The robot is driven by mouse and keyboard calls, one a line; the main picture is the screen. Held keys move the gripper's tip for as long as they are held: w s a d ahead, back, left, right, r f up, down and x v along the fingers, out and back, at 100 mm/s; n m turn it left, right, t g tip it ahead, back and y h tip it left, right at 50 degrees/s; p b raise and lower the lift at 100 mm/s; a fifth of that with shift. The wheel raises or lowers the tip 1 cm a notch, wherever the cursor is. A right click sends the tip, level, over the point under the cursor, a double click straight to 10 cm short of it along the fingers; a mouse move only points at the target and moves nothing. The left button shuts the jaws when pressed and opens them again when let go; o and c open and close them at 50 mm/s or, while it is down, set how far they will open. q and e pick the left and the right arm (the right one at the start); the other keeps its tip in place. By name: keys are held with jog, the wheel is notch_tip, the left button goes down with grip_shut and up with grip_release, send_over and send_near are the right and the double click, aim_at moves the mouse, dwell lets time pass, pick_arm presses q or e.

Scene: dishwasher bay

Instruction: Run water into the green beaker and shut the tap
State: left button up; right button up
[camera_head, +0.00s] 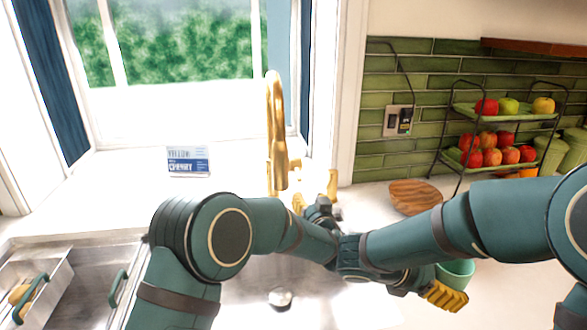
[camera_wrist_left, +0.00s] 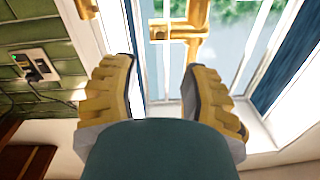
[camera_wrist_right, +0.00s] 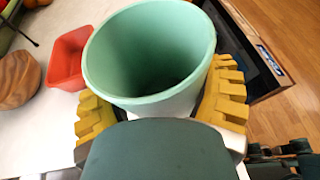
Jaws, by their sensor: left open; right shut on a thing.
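The gold tap (camera_head: 275,130) stands behind the sink by the window, with a small upright handle (camera_head: 333,185) on its right; no running water shows. My left gripper (camera_head: 315,205) is just in front of the tap's base. In the left wrist view its fingers (camera_wrist_left: 160,68) are spread and empty, with gold tap parts (camera_wrist_left: 190,34) beyond them. My right gripper (camera_head: 442,295) is shut on the green beaker (camera_head: 457,272), at the right of the sink. In the right wrist view the beaker (camera_wrist_right: 150,50) is upright between the fingers; its bottom is dark, and I see no clear water.
A wooden bowl (camera_head: 415,196) and a two-tier fruit stand (camera_head: 455,155) are on the right counter. A red container (camera_wrist_right: 68,60) shows near the beaker in the right wrist view. A blue-white card (camera_head: 188,160) stands left of the tap. My arms cover much of the sink (camera_head: 250,285).

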aim_at(300, 181)
pick_arm(q)
jog(key=b+x, duration=0.1)
jog(key=x, duration=1.1)
jog(key=shift+w+r, duration=0.2)
jog(key=shift+w, duration=0.15)
